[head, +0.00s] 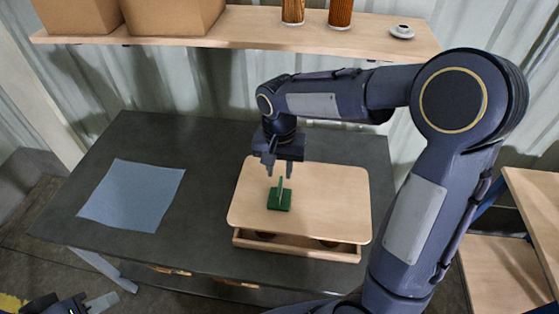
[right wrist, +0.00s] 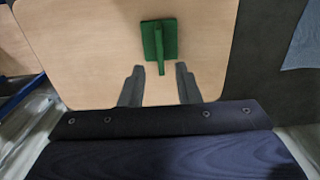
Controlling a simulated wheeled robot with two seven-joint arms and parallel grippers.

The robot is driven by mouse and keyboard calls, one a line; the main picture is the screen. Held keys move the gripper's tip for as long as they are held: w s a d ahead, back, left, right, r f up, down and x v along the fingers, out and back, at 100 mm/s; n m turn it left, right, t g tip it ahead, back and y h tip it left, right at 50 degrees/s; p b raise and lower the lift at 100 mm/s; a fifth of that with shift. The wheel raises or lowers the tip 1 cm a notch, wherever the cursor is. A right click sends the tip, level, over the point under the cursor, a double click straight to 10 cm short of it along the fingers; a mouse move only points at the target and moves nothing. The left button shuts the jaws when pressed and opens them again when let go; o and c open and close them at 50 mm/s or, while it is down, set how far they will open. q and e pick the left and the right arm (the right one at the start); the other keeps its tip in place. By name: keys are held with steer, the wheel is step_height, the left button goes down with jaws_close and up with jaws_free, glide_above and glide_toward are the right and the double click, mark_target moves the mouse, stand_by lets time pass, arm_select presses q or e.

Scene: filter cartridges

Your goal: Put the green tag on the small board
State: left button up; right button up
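The green tag (head: 279,199), a flat square base with an upright fin, rests on the small board (head: 330,190), a pale wooden top raised above the dark table. The tag also shows in the right wrist view (right wrist: 158,40), on the board (right wrist: 95,50). My right gripper (head: 279,172) is just above the tag, pointing down. Its fingers are apart in the right wrist view (right wrist: 160,82), with the fin's end near the gap and nothing visibly clamped. My left gripper (head: 85,304) is only partly in view at the bottom left corner; its opening is unclear.
A blue cloth (head: 133,195) lies on the left of the dark table (head: 195,190). Partly hidden round things sit beneath the board. A shelf (head: 250,28) behind holds boxes (head: 172,15), two patterned cups and a white cup (head: 402,31). Table between cloth and board is clear.

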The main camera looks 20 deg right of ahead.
mark_target(280, 187)
step_height(280, 187, up, 2)
steer(key=shift+r, duration=0.2)
steer(key=s+r+n+t+y, duration=0.1)
steer(key=s+n+t+y, duration=0.1)
steer(key=s, duration=0.7)
steer(key=s+d+r+n+t+y, duration=0.1)
steer(key=s+n+t, duration=0.1)
steer(key=s, duration=0.8)
steer(key=shift+s+d+r+n+t+y, duration=0.15)
steer(key=shift+s+r+n+t+y, duration=0.2)
steer(key=shift+t, duration=0.45)
steer(key=shift+w, duration=0.15)
